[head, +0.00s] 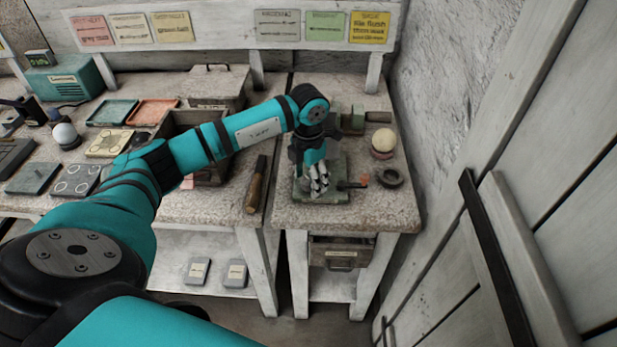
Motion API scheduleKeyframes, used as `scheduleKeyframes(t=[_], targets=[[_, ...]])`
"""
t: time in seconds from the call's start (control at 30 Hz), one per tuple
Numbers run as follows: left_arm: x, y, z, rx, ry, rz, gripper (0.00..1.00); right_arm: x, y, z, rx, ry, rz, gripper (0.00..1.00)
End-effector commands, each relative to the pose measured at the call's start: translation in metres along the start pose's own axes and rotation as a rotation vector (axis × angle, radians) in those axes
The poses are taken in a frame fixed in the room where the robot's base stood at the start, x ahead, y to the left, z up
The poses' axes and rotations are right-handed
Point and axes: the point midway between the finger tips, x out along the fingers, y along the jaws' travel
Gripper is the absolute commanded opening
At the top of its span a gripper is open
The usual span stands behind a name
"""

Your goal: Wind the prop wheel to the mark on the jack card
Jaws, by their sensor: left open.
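My left gripper (319,186) points down over a green metal device (335,165) on the right-hand bench. It is open, and its fingers are over the device's front part. The gripper and wrist hide much of the device, and I cannot make out the prop wheel or any mark on it. A short dark handle (352,185) sticks out at the device's right. Several cards are on the wall board, among them a green card (325,27) and a yellow card (370,28). I cannot tell which is the jack card. My right gripper is out of view.
A pale sphere (384,140) rests on a reddish base right of the device, with a dark ring (390,178) in front. A wooden-handled tool (256,190) lies on the left bench. A rough wall and a plank door (545,150) bound the right side.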

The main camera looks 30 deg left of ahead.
Motion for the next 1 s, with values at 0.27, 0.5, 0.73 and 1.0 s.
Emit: scheduleKeyframes(t=[0.27,0.5,0.73,1.0], targets=[[-0.02,0.001,0.001,0.0,-0.003,0.0,0.61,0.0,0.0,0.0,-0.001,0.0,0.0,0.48],[-0.072,0.0,0.001,0.001,-0.005,0.001,0.61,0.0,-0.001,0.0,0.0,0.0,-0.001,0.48],[-0.109,0.0,0.001,-0.001,-0.001,0.001,0.61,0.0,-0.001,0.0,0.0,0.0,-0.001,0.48],[-0.12,0.0,0.0,0.0,0.001,0.0,0.61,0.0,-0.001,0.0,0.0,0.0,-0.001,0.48]])
